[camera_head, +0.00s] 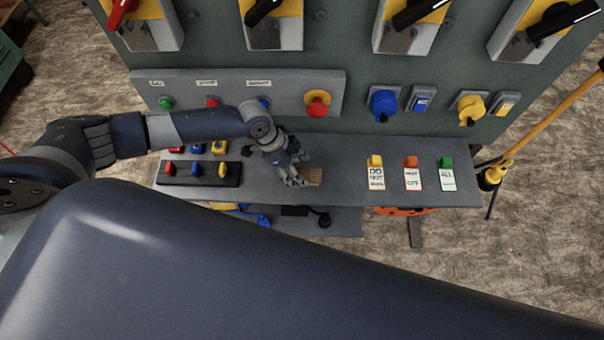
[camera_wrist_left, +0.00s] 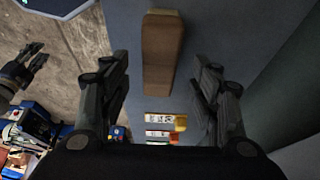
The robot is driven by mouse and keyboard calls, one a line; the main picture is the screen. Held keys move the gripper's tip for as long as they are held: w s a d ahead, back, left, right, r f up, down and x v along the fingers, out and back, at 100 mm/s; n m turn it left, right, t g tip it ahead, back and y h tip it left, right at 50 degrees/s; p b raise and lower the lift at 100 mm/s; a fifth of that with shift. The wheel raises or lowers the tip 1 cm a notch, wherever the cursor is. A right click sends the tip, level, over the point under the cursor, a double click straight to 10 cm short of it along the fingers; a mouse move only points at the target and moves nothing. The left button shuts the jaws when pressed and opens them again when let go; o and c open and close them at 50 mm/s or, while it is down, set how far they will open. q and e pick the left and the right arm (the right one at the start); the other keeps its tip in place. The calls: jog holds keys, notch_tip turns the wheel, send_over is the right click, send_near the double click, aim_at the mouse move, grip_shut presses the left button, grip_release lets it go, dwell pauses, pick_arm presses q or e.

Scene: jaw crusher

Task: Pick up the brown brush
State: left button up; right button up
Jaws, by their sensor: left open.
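The brown brush (camera_head: 313,176) lies on the grey shelf (camera_head: 345,190) of the panel. In the left wrist view the brush (camera_wrist_left: 163,48) is a long brown block, lying lengthwise ahead between the finger lines. My left gripper (camera_head: 298,179) is open at the left side of the brush in the head view and partly covers it.
Yellow, orange and green labelled tags (camera_head: 413,175) lie on the shelf to the right. A red knob (camera_head: 317,103) juts from the panel behind. Shelf between brush and tags is clear.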

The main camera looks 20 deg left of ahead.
aim_at(301, 173)
pick_arm(q)
jog(key=shift+p+x, duration=0.3)
jog(key=shift+x, duration=1.6)
jog(key=shift+f, duration=0.25)
jog(key=c, duration=1.2)
